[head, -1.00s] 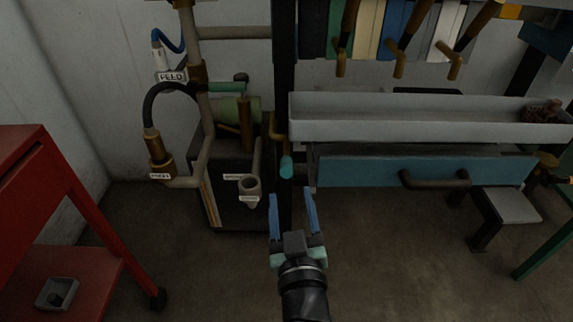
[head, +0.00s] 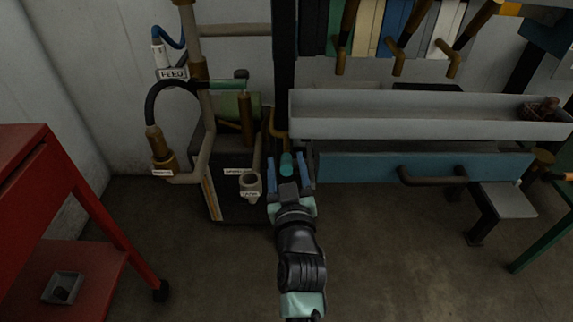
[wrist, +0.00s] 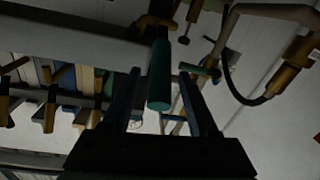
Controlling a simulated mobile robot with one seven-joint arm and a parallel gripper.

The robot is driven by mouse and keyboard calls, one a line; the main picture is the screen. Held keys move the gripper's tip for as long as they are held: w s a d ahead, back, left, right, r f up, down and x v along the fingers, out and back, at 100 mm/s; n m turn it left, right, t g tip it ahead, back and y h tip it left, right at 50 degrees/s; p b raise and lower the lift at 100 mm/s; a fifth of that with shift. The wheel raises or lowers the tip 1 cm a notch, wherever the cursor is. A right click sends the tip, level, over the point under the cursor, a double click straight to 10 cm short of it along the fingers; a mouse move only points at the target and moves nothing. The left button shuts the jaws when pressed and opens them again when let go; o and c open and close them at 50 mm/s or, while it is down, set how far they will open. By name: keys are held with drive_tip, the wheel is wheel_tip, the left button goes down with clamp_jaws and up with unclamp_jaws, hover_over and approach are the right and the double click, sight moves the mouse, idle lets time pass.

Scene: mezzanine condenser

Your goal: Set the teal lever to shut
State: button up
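The teal lever end (head: 287,162) hangs low on the pipework, just left of the blue drawer. In the wrist view, its teal grip (wrist: 159,80) appears between my two fingers, with a gap on each side. My gripper (head: 288,174) is open, its blue fingers on either side of the teal grip. Whether either finger touches it I cannot tell. A second teal handle (head: 241,74) sits higher up, near the green cylinder. It also shows in the wrist view (wrist: 193,69).
A grey trough (head: 420,110) and the blue drawer (head: 350,167) with a dark handle lie to the right. A labelled pipe cup (head: 250,184) and a black box (head: 235,205) stand to the left. A red cart (head: 75,195) is far left. The floor in front is clear.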

clamp_jaws()
idle(1.2)
